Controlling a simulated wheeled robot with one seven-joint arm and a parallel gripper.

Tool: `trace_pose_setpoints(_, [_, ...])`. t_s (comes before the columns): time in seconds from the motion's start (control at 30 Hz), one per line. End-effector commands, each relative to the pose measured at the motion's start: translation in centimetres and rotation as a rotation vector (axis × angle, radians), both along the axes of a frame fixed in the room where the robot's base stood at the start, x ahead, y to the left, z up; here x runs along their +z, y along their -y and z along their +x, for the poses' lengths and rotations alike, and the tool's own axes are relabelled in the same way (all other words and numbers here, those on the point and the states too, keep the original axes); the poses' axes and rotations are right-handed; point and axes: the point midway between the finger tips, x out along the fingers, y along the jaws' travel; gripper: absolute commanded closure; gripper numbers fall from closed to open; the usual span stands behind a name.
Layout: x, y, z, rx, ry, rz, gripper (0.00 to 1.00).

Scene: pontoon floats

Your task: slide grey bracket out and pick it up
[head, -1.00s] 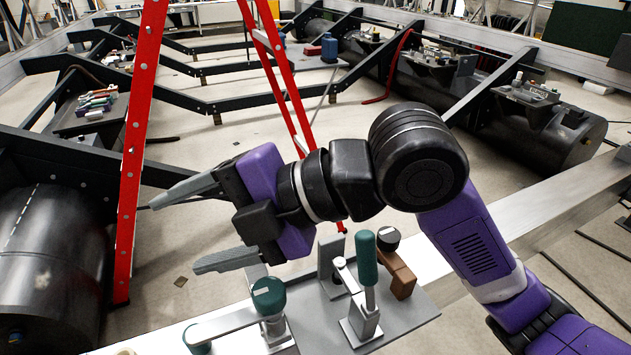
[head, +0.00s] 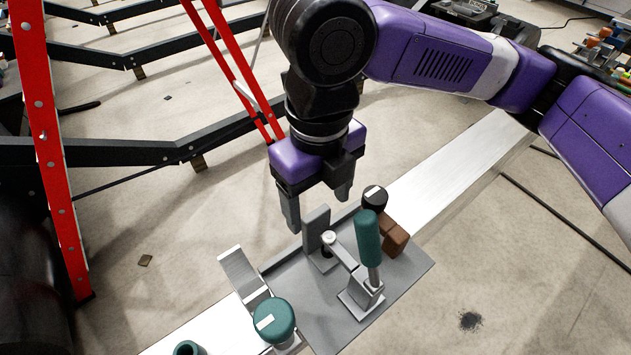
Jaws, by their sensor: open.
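The grey bracket (head: 315,231) is an upright plate with a foot on the grey tray plate (head: 312,306). A toggle clamp with a green handle (head: 367,238) stands just right of it. The clamp's arm (head: 343,254) reaches toward the bracket, and its tip overlaps the bracket's lower part in the picture. I cannot tell whether it presses on the foot. My gripper (head: 317,214) points down, open and empty, with its fingers above and behind the bracket's top edge. One finger shows left of the bracket and one right; contact is not clear.
A brown block (head: 395,239) and a black round knob (head: 375,197) sit right of the bracket. A green knob (head: 274,320) and a light grey bar (head: 243,272) are at the front left. The plate rests on a silver beam (head: 455,165). A red ladder (head: 48,140) stands left.

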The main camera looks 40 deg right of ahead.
Motion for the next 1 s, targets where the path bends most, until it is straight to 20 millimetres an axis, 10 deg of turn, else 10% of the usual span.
trace_pose_setpoints(0.67, [-4.1, -0.1, 0.0, -0.001, 0.002, 0.002, 0.29])
trace_pose_setpoints(1.0, [-4.1, -0.1, 0.0, -0.001, 0.002, 0.003, 0.96])
